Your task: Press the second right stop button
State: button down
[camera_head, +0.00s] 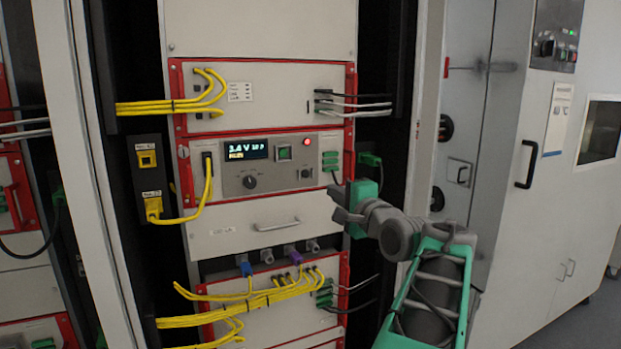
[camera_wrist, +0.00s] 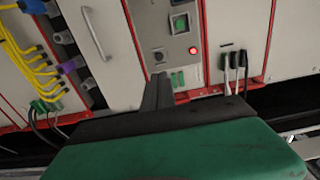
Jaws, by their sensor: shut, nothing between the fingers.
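A grey control panel (camera_head: 268,163) sits in the middle of the red-framed rack unit. It carries a lit display (camera_head: 248,150), a square green button (camera_head: 284,153) and a red-lit round button (camera_head: 306,142) at its upper right. In the wrist view the green button (camera_wrist: 180,22) and the red-lit button (camera_wrist: 193,50) show above my fingers. I cannot read which one is marked stop. My gripper (camera_head: 340,205) is shut and empty, in front of the unit's lower right, below the red-lit button in the picture. In the wrist view its fingers (camera_wrist: 158,92) point toward the panel, apart from both buttons.
Two knobs (camera_head: 250,182) (camera_head: 306,173) sit on the panel. Green connectors (camera_head: 330,160) stand right of it. A drawer handle (camera_head: 277,224) lies below. Yellow cables (camera_head: 205,190) hang at the left. A grey cabinet (camera_head: 555,210) stands at the right.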

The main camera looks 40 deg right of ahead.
aim_at(306, 174)
jog(key=p+x, duration=0.4)
jog(key=x, duration=0.9)
jog(key=shift+w+p, duration=0.1)
jog(key=shift+p, duration=0.25)
jog(key=shift+w+d, duration=0.15)
jog(key=shift+w, duration=0.25)
